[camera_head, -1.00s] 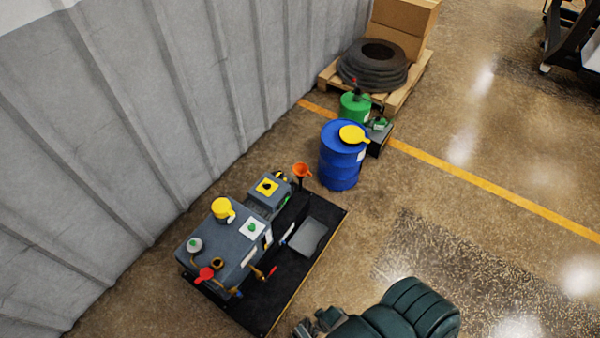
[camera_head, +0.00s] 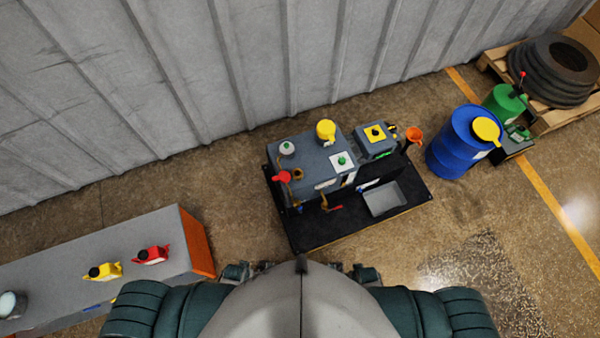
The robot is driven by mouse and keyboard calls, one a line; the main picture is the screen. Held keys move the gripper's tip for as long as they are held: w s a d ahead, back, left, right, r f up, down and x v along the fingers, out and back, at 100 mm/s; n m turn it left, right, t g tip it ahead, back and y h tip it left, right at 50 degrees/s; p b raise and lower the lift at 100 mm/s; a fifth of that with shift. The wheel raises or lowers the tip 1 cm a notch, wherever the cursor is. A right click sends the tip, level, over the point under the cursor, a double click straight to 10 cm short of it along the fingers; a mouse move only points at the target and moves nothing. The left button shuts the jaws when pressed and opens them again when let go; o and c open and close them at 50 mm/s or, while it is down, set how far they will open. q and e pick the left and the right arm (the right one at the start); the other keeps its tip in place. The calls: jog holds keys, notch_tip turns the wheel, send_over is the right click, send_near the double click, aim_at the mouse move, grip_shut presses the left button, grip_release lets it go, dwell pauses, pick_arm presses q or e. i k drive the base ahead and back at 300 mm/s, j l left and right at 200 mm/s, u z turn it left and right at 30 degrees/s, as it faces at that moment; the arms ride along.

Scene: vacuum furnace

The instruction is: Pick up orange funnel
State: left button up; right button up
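The orange funnel (camera_head: 414,134) is small and stands at the right rear end of the grey machine, between it and the blue drum. What holds it up is mostly hidden. The machine (camera_head: 310,163) sits on a black base plate (camera_head: 300,232) in front of the wall. Dark parts that look like my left gripper (camera_head: 236,272) and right gripper (camera_head: 365,274) show at the bottom, close to my body. Both are well short of the funnel. Their fingers are too small and partly hidden, so open or shut cannot be told.
A blue drum (camera_head: 455,147) with a yellow lid-like piece (camera_head: 487,129) stands right of the funnel. A green can (camera_head: 503,102) and a pallet with tires (camera_head: 553,72) are beyond. Floor lies open at right.

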aim_at(414, 139)
jog(key=l+u, duration=0.7)
jog(key=u, duration=0.15)
